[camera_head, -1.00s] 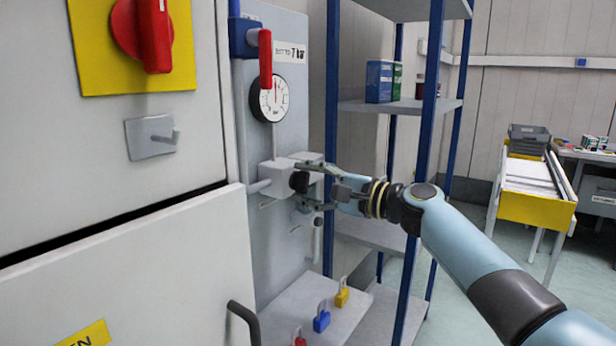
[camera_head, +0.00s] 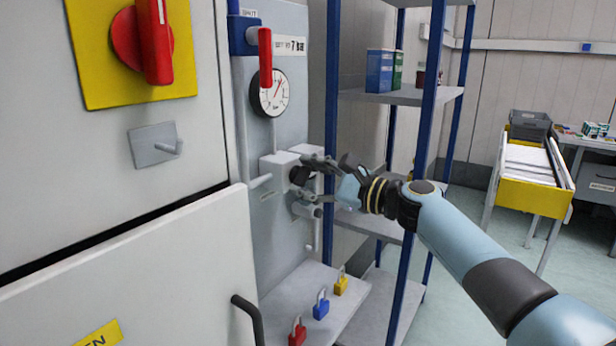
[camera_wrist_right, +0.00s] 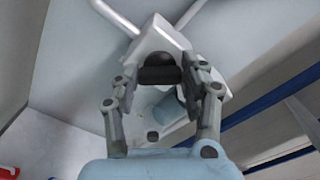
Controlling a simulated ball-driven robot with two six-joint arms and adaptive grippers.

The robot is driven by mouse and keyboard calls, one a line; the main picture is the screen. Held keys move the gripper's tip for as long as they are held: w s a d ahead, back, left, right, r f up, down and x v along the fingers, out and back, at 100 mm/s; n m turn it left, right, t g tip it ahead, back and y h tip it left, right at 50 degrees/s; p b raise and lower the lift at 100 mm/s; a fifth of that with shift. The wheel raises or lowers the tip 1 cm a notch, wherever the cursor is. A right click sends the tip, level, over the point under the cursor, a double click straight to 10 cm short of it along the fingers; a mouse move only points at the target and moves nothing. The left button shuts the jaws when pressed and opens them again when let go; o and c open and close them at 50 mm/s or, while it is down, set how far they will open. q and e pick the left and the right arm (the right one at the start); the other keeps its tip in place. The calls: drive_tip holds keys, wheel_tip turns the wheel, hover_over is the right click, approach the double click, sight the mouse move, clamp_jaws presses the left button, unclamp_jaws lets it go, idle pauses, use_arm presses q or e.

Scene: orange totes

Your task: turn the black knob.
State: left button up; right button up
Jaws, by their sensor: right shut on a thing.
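The black knob (camera_head: 299,176) sits on the front of a light grey regulator block (camera_head: 275,174) on the grey panel, under a round pressure gauge (camera_head: 270,94). My right gripper (camera_head: 306,181) comes in from the right with its fingers shut on the knob. In the right wrist view the black knob (camera_wrist_right: 159,72) lies between the two fingertips (camera_wrist_right: 162,78) in front of the block. The gripper looks rolled, one finger above the other, in the head view. The gauge needle points up and to the right. My left gripper is not in view.
A red-handled valve (camera_head: 265,55) is above the gauge. A red switch on a yellow plate (camera_head: 90,90) is at the upper left. Blue shelf posts (camera_head: 331,130) stand close behind my right gripper.

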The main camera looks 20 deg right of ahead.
drive_tip(key=shift+f, duration=0.1)
drive_tip(key=o, duration=1.2)
drive_tip(key=shift+c, duration=0.2)
drive_tip(key=shift+s+d, duration=0.2)
drive_tip(key=v, duration=1.1)
drive_tip(key=shift+s+d, duration=0.2)
